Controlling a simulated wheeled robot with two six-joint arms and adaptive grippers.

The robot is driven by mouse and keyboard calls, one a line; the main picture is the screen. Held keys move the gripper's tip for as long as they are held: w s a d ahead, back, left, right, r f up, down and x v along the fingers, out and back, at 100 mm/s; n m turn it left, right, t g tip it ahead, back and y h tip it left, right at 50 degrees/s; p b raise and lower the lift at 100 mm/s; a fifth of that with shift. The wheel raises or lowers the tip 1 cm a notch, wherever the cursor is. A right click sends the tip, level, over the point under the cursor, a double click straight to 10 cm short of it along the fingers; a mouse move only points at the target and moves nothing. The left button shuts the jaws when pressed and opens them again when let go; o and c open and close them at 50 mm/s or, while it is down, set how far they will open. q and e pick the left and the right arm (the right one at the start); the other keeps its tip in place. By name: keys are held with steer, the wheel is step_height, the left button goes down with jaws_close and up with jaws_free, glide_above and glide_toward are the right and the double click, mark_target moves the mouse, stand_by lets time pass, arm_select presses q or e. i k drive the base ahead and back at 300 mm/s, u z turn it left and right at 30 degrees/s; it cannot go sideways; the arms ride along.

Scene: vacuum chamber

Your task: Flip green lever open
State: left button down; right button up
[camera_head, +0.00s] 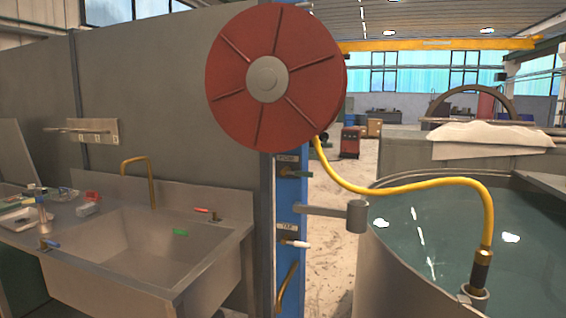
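A lever with a dark green handle (299,174) sticks out to the right from the upper part of a blue post (288,210), right of the sink. Its handle looks roughly level. Lower on the same post is a lever with a white handle (298,244), under a small label. A small bright green piece (181,232) shows in the sink basin; I cannot tell what it is. Neither of my grippers is in view.
A large red hose reel (267,79) hangs above the post. Its yellow hose (420,186) runs right to a round water tank (372,226). A metal sink (70,262) with a red-handled lever (202,210) stands left. Open floor (330,250) shows between post and tank.

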mark_target(287, 171)
steer(key=z, duration=0.55)
steer(key=i, duration=0.9)
steer(key=z, duration=0.85)
